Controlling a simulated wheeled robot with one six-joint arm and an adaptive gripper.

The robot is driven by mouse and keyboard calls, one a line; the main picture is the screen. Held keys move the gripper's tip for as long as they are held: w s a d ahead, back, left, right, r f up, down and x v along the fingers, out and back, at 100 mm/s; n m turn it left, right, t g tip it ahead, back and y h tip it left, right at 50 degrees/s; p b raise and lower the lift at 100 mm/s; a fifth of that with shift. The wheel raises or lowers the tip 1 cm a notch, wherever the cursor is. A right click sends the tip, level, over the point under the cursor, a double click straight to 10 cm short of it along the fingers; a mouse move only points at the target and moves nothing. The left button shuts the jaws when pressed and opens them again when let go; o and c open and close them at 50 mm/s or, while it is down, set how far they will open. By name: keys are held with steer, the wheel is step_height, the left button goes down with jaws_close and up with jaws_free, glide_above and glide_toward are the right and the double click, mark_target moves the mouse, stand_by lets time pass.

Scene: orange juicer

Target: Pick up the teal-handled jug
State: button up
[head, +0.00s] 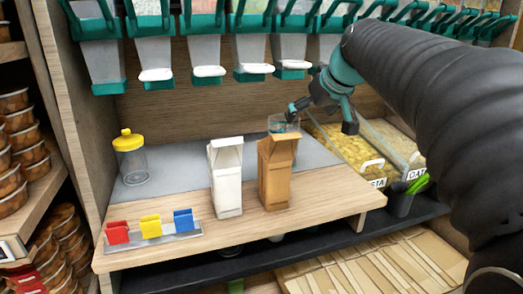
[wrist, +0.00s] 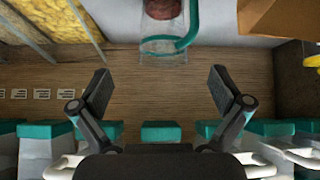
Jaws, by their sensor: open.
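The teal-handled jug (head: 281,123) is clear. In the head view it stands behind the brown carton, which hides most of it. In the wrist view the jug (wrist: 161,46) is at the top centre, cut off by the frame edge, with its teal handle toward the right and something brown inside. My gripper (head: 322,114) is beside the jug, to its right in the head view. In the wrist view my gripper (wrist: 160,86) has its two fingers spread wide with nothing between them. The jug lies beyond the fingertips, apart from them.
A brown carton (head: 275,180) and a white carton (head: 226,180) stand in front. A yellow-lidded jar (head: 131,160) is at left, near the coloured clips (head: 151,228). Teal dispensers (head: 208,50) hang above. Bins of dry food (head: 350,148) are at right.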

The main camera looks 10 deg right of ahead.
mark_target(285, 130)
steer(key=x, duration=0.4)
steer(key=w+r+x, duration=0.1)
steer(key=x, duration=0.4)
steer(key=a+x, duration=0.1)
steer(key=x, duration=0.4)
steer(key=shift+w+r, duration=0.35)
steer(key=c, duration=1.1)
steer(key=shift+r, duration=0.1)
